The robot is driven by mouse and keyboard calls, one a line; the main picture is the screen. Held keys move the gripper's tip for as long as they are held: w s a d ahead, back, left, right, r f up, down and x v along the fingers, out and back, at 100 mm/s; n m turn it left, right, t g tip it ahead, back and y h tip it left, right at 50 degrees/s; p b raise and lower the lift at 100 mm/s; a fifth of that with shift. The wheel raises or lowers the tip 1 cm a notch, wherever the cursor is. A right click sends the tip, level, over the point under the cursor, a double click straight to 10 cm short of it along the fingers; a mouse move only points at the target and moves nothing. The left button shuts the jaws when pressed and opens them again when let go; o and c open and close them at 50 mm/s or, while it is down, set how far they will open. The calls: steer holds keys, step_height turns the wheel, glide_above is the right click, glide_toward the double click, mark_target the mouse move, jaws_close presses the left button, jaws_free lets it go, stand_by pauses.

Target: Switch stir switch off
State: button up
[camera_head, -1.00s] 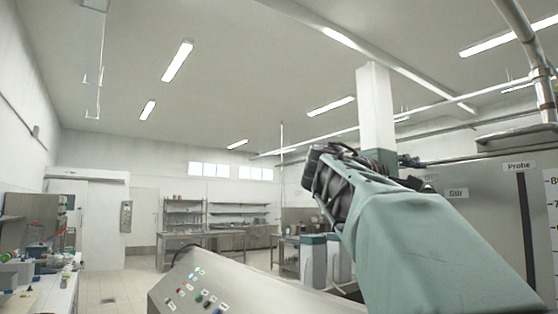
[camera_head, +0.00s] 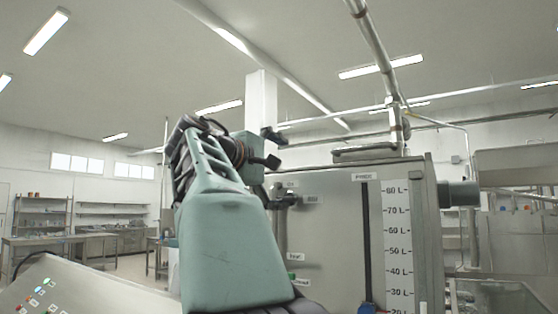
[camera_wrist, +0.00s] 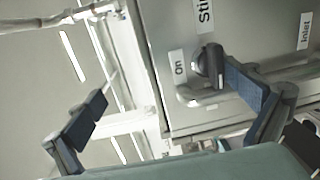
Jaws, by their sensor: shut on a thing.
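The stir switch (camera_wrist: 209,62) is a dark rounded knob on the grey machine panel in the wrist view. It lies between the "On" label (camera_wrist: 179,69) and my right-hand finger, below the "Stir" label (camera_wrist: 204,12). My gripper (camera_wrist: 165,98) has its two blue-padded fingers wide apart. The right finger is at the switch and seems to touch it; the left finger is far from it, over open background.
The grey tank (camera_head: 335,235) carries a litre scale (camera_head: 397,250) on its right side. A sloped control panel (camera_head: 75,290) with coloured buttons stands at lower left. Pipes (camera_wrist: 200,97) run near the switch in the wrist view. The room behind at left is open, with shelves (camera_head: 112,215).

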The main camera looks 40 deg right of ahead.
steer(key=shift+s+a+r, duration=0.1)
steer(key=shift+a+r, duration=0.6)
steer(key=shift+r, duration=0.05)
steer(key=shift+c, duration=0.9)
steer(key=shift+a+f, duration=0.15)
steer(key=shift+a, duration=0.15)
steer(key=shift+c, duration=0.6)
steer(key=shift+b+v, duration=0.45)
steer(key=shift+v, duration=0.3)
steer(key=shift+c, duration=1.4)
steer(key=v, duration=0.3)
steer(key=shift+s+a, duration=0.2)
steer(key=shift+s, duration=0.15)
steer(key=c, duration=0.9)
steer(key=b+v, duration=0.1)
steer(key=v, duration=0.6)
steer(key=shift+f, duration=0.6)
